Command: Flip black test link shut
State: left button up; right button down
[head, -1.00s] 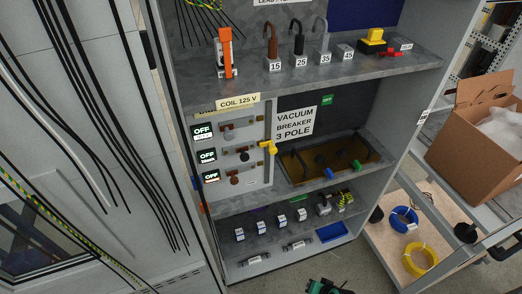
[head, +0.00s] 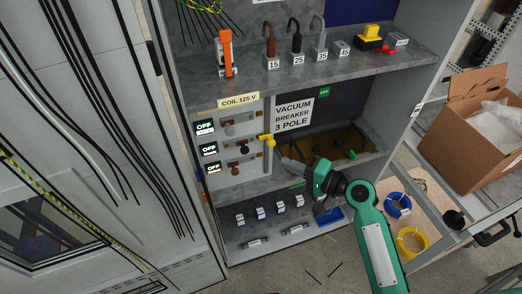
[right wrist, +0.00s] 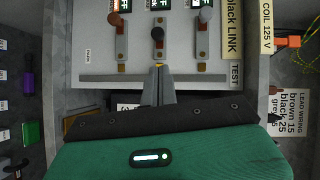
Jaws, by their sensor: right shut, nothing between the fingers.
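The black test link (head: 244,149) is the middle of three links on the grey panel, between the grey link (head: 230,130) above and the brown link (head: 235,171) below. In the right wrist view its round black knob (right wrist: 157,33) stands out from its strip, apart from the copper contact at the strip's near end. My right gripper (head: 285,161) is shut and empty, right of the panel and lower than the yellow handle. In the right wrist view its fingertips (right wrist: 160,82) point at the black link's row without reaching the knob. My left gripper is not in view.
The yellow handle (head: 267,141) sticks out at the panel's right edge. The shelf above (head: 300,60) carries wire hooks and blocks. The breaker bay (head: 345,140) is behind my right gripper, and a lower shelf holds small blocks. Displays beside the links read OFF.

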jog(key=p, duration=0.4)
send_near(245, 144)
jog(key=x, duration=0.4)
jog(key=shift+s+a+r, duration=0.2)
jog(key=shift+a+r, duration=0.05)
jog(key=shift+r, duration=0.05)
jog(key=a, duration=0.2)
jog(key=s+a, duration=0.1)
jog(key=shift+s+a, duration=0.2)
jog(key=shift+a, duration=0.2)
